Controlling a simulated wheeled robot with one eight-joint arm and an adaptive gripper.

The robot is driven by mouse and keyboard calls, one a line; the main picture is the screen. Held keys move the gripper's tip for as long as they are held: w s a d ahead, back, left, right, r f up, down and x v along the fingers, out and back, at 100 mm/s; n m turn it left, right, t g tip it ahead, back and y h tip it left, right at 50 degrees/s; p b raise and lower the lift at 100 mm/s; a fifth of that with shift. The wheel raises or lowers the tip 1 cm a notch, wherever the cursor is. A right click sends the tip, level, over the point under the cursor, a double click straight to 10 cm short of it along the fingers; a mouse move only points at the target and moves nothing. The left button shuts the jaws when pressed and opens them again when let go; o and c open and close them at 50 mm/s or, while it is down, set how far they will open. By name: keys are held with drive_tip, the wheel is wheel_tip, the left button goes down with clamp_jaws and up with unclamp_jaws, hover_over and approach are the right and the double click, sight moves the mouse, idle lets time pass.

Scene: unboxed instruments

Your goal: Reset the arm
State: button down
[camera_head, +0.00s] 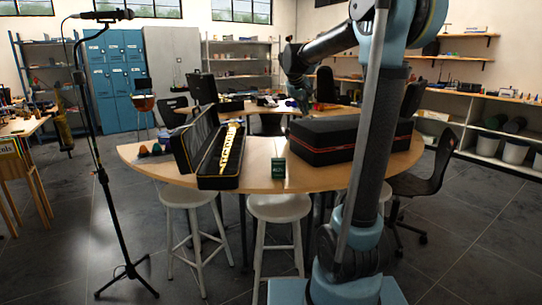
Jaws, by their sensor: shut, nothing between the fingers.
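My arm rises on the right side of the head view, bends at the top and reaches left over the table. My gripper (303,101) hangs at the end of the arm above the back part of the round wooden table (262,155). It looks small and dark against the cluttered background, apart from the things on the table, with nothing seen in it. The fingers look shut.
An open black case (218,182) with a golden instrument (229,150) lies on the table. A closed black case (340,140) with red trim stands right, partly behind my arm. A small green box (278,168) sits between. Stools (275,208) and a microphone stand (105,190) are nearby.

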drive_tip(key=s+d+f+m+g, duration=0.1)
drive_tip(key=s+d+f, duration=0.15)
drive_tip(key=s, duration=0.45)
drive_tip(key=s+d+f, duration=0.2)
drive_tip(key=s+f, duration=0.1)
drive_tip(key=s, duration=0.3)
drive_tip(key=s+f+m+g+y, duration=0.1)
drive_tip(key=s+f, duration=1)
drive_tip(key=s, duration=0.4)
drive_tip(key=s+f+g+y, duration=0.2)
drive_tip(key=s+f, duration=0.9)
drive_tip(key=s, duration=0.4)
drive_tip(key=shift+d+m, duration=0.4)
drive_tip(key=shift+s, duration=0.1)
